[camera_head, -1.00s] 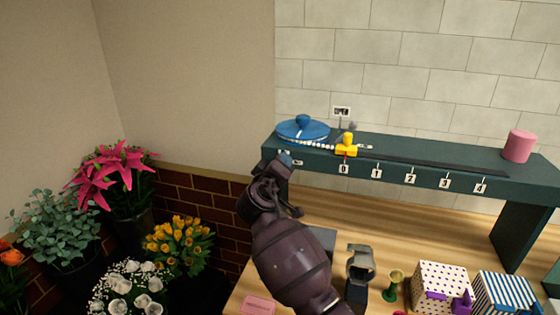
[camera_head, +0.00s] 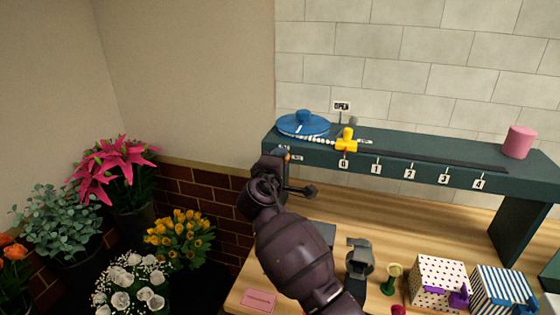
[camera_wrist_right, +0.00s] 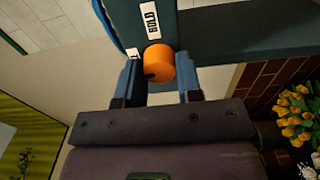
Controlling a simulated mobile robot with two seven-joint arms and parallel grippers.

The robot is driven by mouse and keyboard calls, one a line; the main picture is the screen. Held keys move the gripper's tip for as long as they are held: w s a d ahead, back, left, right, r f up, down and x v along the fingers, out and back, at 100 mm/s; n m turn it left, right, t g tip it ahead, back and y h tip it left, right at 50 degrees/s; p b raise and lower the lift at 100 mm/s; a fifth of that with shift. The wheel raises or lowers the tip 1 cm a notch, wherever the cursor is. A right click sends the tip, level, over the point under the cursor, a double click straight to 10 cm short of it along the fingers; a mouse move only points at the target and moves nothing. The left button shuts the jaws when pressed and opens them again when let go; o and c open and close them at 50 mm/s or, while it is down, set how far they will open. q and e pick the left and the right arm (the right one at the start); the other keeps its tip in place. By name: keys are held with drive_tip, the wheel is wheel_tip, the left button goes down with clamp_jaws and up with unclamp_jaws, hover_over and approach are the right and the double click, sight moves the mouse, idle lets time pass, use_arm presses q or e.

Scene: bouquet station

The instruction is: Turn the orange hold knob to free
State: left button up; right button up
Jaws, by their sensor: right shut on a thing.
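The orange hold knob (camera_wrist_right: 159,62) is on the front face of the dark green shelf, beside a white label reading HOLD (camera_wrist_right: 149,19). A dark mark shows on its lower left edge. My right gripper (camera_wrist_right: 160,80) has its two blue fingers on either side of the knob, shut on it. In the head view only a sliver of the knob (camera_head: 288,155) shows past my right gripper (camera_head: 282,157), at the shelf's left end. A second white label (camera_wrist_right: 133,54) is mostly hidden. My left gripper is not in view.
The shelf (camera_head: 430,160) carries a blue round lid-like piece (camera_head: 303,122), a yellow slider (camera_head: 346,139) by mark 0 and a pink cylinder (camera_head: 518,142). An OPEN sign (camera_head: 342,106) stands behind. Boxes (camera_head: 438,282) are on the table below; flowers (camera_head: 180,232) stand left.

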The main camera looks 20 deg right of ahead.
drive_tip(key=shift+r, duration=0.1)
idle(0.3)
drive_tip(key=o, duration=0.9)
drive_tip(key=shift+w, duration=0.1)
drive_tip(key=shift+o, duration=0.2)
drive_tip(key=b+v, duration=0.2)
drive_tip(key=v, duration=0.9)
drive_tip(key=shift+a, duration=0.1)
